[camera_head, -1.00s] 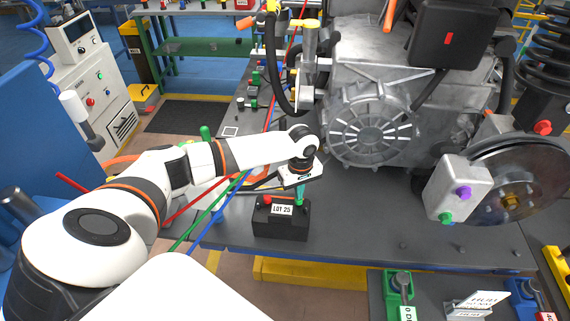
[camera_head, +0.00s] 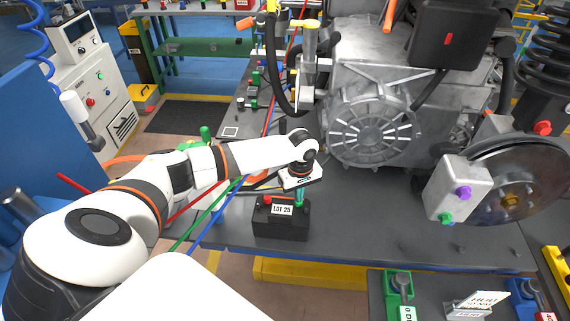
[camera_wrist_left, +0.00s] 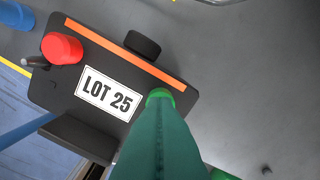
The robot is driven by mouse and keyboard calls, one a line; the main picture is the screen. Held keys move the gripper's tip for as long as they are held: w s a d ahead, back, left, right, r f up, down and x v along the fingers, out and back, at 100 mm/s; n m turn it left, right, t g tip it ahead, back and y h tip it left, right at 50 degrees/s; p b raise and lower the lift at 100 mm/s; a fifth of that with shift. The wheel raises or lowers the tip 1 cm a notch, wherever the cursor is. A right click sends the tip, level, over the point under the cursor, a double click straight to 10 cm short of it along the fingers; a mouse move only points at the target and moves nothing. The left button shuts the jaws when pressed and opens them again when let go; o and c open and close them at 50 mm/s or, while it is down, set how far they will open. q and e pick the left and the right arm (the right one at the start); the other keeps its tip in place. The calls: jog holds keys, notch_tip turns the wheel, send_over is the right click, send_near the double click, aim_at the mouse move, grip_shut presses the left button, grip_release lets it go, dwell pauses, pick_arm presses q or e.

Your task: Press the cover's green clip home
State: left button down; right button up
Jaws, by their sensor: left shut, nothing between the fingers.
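The cover (camera_head: 278,225) is a black block at the front of the grey bench, with a white "LOT 25" label on it. In the left wrist view, the cover (camera_wrist_left: 60,92) shows a red clip (camera_wrist_left: 62,48) at one end and the green clip (camera_wrist_left: 160,92) at the other. My left gripper (camera_head: 299,197) points down over the green end, its teal fingers shut with nothing between them. In the wrist view its fingertips (camera_wrist_left: 158,105) lie over the green clip and hide part of it. They look at or very near it; contact is unclear. My right gripper is not in view.
A large grey metal housing (camera_head: 370,125) stands behind the cover. A brake disc (camera_head: 535,175) with a metal box (camera_head: 458,190) is at the right. Red, green and blue cables run left of the cover. The bench right of the cover is mostly clear.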

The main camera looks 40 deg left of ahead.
pick_arm(q)
jog(key=shift+p, duration=0.3)
dwell(0.4)
jog(key=c, duration=1.5)
grip_release()
jog(key=shift+f, duration=0.1)
notch_tip(320, 180, up, 4)
jog(key=p, duration=0.5)
jog(key=shift+r, duration=0.25)
jog(key=shift+r+p, duration=0.3)
jog(key=shift+r, duration=0.55)
